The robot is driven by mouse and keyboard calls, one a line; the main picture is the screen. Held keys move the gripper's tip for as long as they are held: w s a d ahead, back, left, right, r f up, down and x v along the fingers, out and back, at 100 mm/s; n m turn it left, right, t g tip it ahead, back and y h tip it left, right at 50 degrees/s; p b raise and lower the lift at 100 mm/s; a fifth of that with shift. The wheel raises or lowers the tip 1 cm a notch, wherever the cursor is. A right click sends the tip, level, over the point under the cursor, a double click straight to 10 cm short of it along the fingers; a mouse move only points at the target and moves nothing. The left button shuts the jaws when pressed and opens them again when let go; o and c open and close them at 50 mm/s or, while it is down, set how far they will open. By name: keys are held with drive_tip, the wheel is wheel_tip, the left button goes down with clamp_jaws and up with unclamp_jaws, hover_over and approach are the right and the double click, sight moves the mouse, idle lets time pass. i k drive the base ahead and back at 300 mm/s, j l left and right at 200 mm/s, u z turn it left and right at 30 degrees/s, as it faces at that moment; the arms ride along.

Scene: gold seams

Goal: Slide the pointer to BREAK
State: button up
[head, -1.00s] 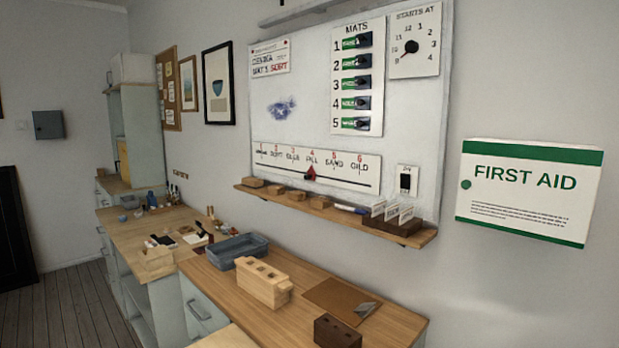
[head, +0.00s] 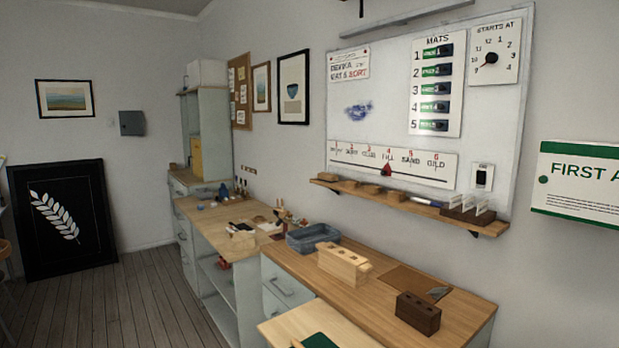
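The red pointer (head: 387,170) sits on the black line of a white scale strip (head: 428,177) low on the whiteboard. It stands under number 4, at the label that reads FILL. The strip's labels run from number 1 at the left end to GILD under 6 at the right. The first label, at the left end, is too small to read clearly. My gripper is not in view.
A wooden ledge (head: 480,226) with blocks, a marker and a card holder juts out below the strip. Below it, a worktop (head: 375,317) holds a blue-grey tub (head: 313,238), a pale wooden block and a dark one. Bare floor (head: 130,300) lies at left.

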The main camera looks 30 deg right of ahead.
sight(387, 169)
drive_tip(key=i+u, duration=0.45)
drive_tip(key=i, duration=0.7)
drive_tip(key=i+j, duration=0.1)
drive_tip(key=i, duration=1.8)
